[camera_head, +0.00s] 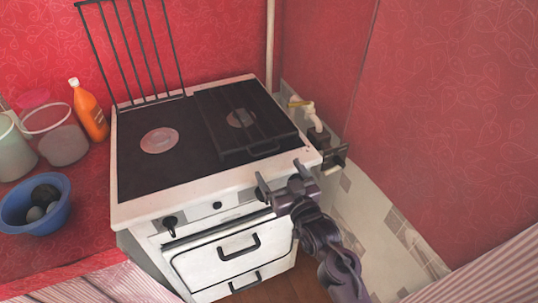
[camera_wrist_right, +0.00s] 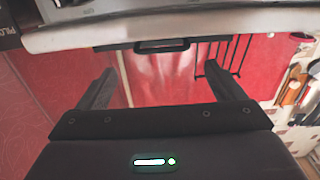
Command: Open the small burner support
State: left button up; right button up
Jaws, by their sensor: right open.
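The small burner support (camera_head: 252,118), a dark grate, lies flat over the right burner of the white stove, its handle (camera_head: 263,148) toward the front edge. My right gripper (camera_head: 283,178) is open and empty at the stove's front right, in front of the handle and apart from it. In the right wrist view its fingers (camera_wrist_right: 162,85) are wide apart, and a dark handle (camera_wrist_right: 162,45) shows past the stove's white edge, between the fingers in the picture. My left gripper is out of view.
Another grate (camera_head: 133,45) stands upright at the back left, leaving the left burner (camera_head: 159,140) uncovered. An orange bottle (camera_head: 90,112), a clear container (camera_head: 62,140) and a blue bowl (camera_head: 37,205) are on the left counter. A pipe with a valve (camera_head: 312,115) runs right of the stove.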

aim_at(269, 163)
jog(key=x, duration=0.7)
jog(key=shift+w+a+p, duration=0.1)
jog(key=shift+w+p, duration=0.1)
jog(key=shift+p, duration=0.1)
